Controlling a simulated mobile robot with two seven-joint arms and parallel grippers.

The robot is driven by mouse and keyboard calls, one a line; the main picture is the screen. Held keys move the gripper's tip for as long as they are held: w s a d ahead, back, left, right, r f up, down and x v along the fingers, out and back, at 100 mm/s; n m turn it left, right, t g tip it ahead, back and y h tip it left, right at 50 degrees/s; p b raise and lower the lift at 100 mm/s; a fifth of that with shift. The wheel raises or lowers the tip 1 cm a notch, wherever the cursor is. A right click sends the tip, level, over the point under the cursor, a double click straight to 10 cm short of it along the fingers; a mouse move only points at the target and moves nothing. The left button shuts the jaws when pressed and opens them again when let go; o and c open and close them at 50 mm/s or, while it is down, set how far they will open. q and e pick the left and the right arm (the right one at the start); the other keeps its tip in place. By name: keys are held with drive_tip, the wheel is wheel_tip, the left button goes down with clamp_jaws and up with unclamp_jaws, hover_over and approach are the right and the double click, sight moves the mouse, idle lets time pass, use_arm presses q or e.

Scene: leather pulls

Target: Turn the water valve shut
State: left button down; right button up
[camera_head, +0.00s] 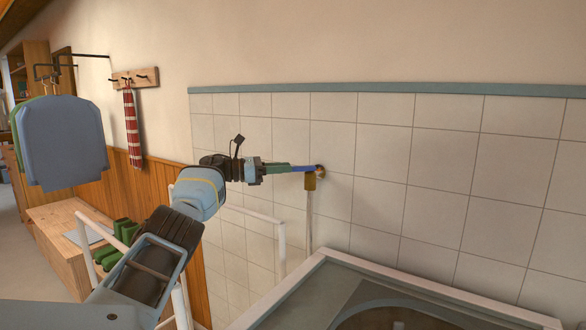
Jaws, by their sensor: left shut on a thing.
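The water valve is on the white tiled wall, right of the picture's middle. Its brass body (310,182) sits at the top of a pale vertical pipe (309,222), beside a round brass fitting on the wall. A blue lever (303,168) points left from the valve, roughly level. My left gripper (288,168) reaches in from the left and is shut on the blue lever. The fingers hide the lever's outer end. My right gripper is out of view.
A pale-framed basin or counter (400,272) fills the lower right, below the valve. A white rail (281,245) stands below my left arm. Left are a wooden bench (60,225), green boots (108,255), hanging blue cloth (62,140) and a red striped towel (132,130).

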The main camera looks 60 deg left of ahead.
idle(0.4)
use_arm(q)
drive_tip(key=c, duration=1.3)
unclamp_jaws()
drive_tip(key=shift+b+v, duration=0.9)
drive_tip(key=shift+v, duration=3.05)
drive_tip(key=shift+c, duration=0.2)
